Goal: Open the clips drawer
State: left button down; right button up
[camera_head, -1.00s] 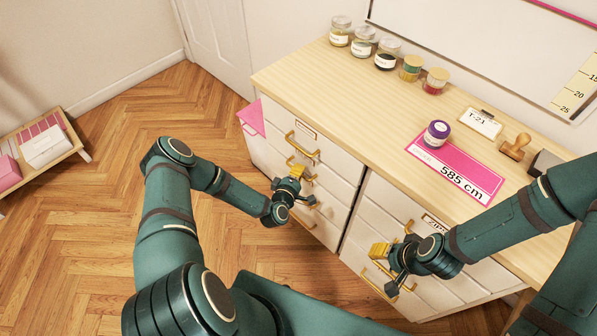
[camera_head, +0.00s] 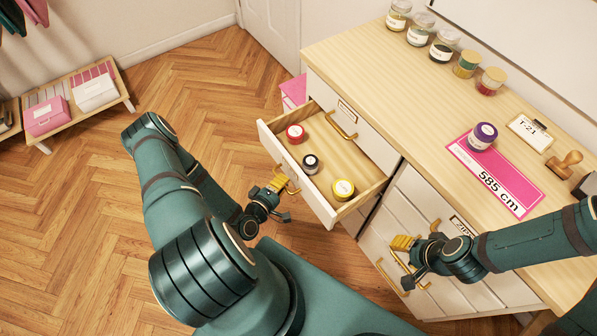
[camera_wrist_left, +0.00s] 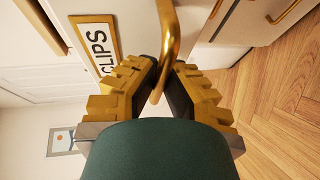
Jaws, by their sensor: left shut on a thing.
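The clips drawer (camera_head: 292,172) is pulled out of the left column of the cabinet, under the closed top drawer.
The cabinet top (camera_head: 421,104) holds several jars along the back, a purple-lidded jar (camera_head: 482,136) on a pink 585 cm card (camera_head: 500,181), and a wooden stamp (camera_head: 564,164). A low shelf (camera_head: 121,87) with boxes stands at the far left. Open floor lies left of the drawer.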

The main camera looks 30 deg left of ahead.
pick_arm(q)
jog(key=shift+s+a, duration=0.45)
jog(key=shift+s, duration=0.4)
jog(key=shift+s+a, duration=0.4)
jog(key=shift+s, duration=0.45)
jog(key=c, duration=1)
grip_release()
jog(key=shift+c, duration=0.2)
jog(key=s+r, duration=0.2)
jog(key=s, duration=0.9)
jog(key=shift+s+r, duration=0.15)
jog(key=shift+s, duration=0.25)
